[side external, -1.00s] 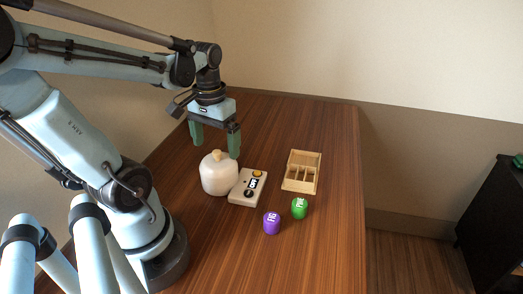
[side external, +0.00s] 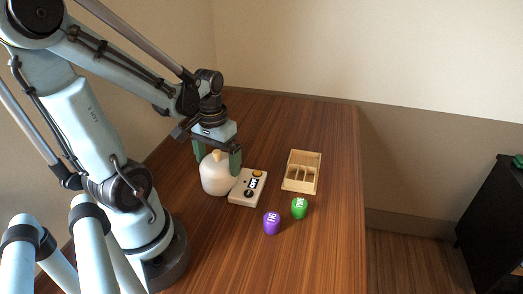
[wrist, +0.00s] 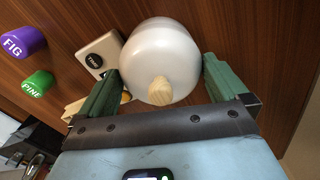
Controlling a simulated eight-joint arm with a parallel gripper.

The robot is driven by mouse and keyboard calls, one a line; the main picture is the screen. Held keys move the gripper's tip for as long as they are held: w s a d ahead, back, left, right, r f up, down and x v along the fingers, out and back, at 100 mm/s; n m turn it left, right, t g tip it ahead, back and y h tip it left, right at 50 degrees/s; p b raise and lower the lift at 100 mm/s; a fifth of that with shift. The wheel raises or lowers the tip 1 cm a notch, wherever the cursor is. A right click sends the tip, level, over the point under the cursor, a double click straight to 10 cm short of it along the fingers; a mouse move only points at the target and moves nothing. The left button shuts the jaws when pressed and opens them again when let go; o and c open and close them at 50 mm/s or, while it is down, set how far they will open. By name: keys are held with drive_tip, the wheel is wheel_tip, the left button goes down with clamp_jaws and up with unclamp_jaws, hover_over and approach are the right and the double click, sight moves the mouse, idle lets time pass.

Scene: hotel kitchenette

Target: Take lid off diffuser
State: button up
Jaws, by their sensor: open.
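The diffuser (side external: 218,180) is a rounded white pot on the wooden table, with a wooden knob (side external: 217,155) on top. It also shows in the wrist view (wrist: 160,50), with its knob (wrist: 160,90) toward my gripper. Where the lid meets the body cannot be made out. My gripper (side external: 217,162) is open, with its green fingers on either side of the diffuser's upper part. In the wrist view my gripper (wrist: 163,80) has one finger at each side of the pot, with a visible gap at the right; contact at the left cannot be told.
A pale box with a button panel (side external: 247,187) stands close beside the diffuser on the right. A purple FIG container (side external: 272,223), a green PINE container (side external: 299,208) and a wooden divided tray (side external: 302,172) lie farther right. The table's back is clear.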

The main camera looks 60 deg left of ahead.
drive_tip(key=c, duration=0.7)
drive_tip(key=shift+r, duration=0.15)
